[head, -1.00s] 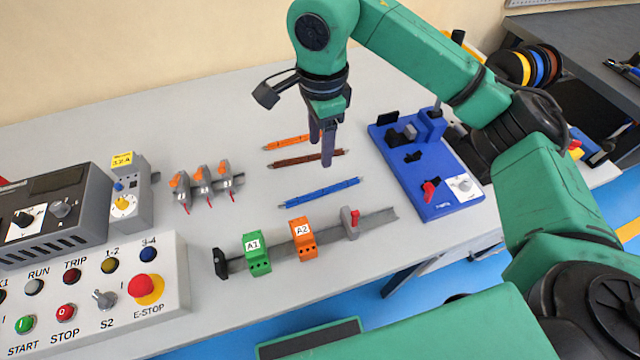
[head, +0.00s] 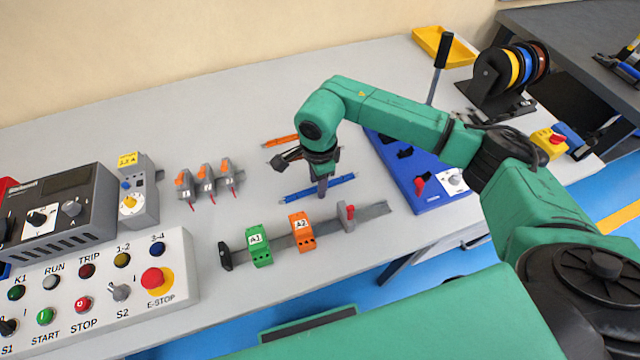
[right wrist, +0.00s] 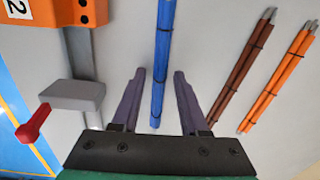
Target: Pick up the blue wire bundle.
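The blue wire bundle (head: 334,185) lies on the grey table between the DIN rail and the other bundles. My right gripper (head: 322,192) points down over its middle. In the right wrist view the blue bundle (right wrist: 161,65) runs lengthwise between the two fingers of my right gripper (right wrist: 158,80), with a gap on each side. The gripper is open and not closed on it. I cannot tell how high the fingertips are above the table. My left gripper is not in view.
Brown (right wrist: 240,85) and orange (right wrist: 285,75) bundles lie beside the blue one. The rail (head: 375,211) carries green A1 (head: 258,246) and orange A2 (head: 301,231) blocks and a grey end clamp (head: 346,215). A blue bender base (head: 435,198) stands to the right.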

